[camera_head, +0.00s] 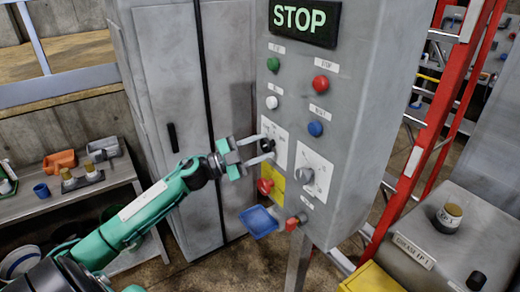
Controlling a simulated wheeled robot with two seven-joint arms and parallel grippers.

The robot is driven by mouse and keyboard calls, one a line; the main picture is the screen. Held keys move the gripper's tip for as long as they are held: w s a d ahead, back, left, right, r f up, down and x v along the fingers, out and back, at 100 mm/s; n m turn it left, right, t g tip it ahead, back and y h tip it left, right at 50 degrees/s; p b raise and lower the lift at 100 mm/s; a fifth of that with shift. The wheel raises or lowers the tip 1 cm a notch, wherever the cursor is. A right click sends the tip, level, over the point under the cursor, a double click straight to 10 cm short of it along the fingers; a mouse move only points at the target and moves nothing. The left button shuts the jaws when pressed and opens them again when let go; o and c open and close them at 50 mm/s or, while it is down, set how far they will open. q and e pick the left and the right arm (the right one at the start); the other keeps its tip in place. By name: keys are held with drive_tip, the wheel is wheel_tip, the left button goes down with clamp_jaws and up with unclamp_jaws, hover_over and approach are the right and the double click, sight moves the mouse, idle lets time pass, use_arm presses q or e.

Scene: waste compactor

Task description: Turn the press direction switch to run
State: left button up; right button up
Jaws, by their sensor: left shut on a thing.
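The grey control panel (345,120) stands in front of me with two rotary switches on white plates. My left gripper (264,149) reaches in from the left and is shut on the black knob (268,145) of the left switch. The fingers sit above and below the knob and partly hide it and its plate. The right switch (306,175) has a grey knob and is free. The small labels are too blurred to read, so I cannot tell the knob's setting. My right gripper is not in view.
A lit STOP display (304,20) tops the panel, above green, red, white and blue buttons. A red emergency button (265,186) on yellow sits just below my gripper, above a blue tray (259,222). A red ladder (432,130) stands at right, a shelf (110,178) at left.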

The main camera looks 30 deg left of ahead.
use_arm(q)
drive_tip(key=shift+m, duration=0.3)
drive_tip(key=o, duration=1)
drive_tip(key=shift+s+a+f+b, duration=0.35)
drive_tip(key=shift+s+b, duration=0.1)
drive_tip(key=shift+r+b+v, duration=0.2)
drive_tip(key=shift+b+v, duration=2.1)
drive_tip(key=shift+v, duration=4)
